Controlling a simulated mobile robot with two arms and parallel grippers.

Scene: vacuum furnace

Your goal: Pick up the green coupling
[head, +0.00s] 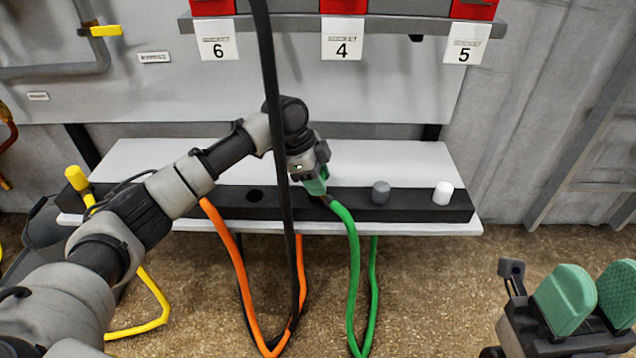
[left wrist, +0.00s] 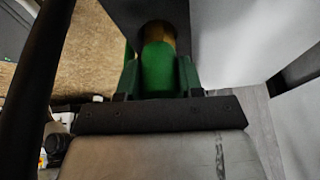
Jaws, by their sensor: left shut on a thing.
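The green coupling (left wrist: 158,68) sits between the green fingers of my left gripper (left wrist: 159,78) in the left wrist view, with a brass-coloured part beyond it. In the head view my left gripper (head: 316,182) is at the black rack bar (head: 415,207), pointing down, and hides most of the coupling. A green hose (head: 352,260) hangs from there in a loop. I cannot tell whether the coupling is seated in the bar or just clear of it. My right gripper (head: 592,285) is at the lower right, fingers apart, empty and away from the rack.
A grey plug (head: 380,192) and a white plug (head: 443,193) stand in the bar to the right. An orange hose (head: 236,262) hangs left of the green one. A black cable (head: 268,70) crosses in front. Red sockets with labels 6, 4 and 5 (head: 467,44) are above.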

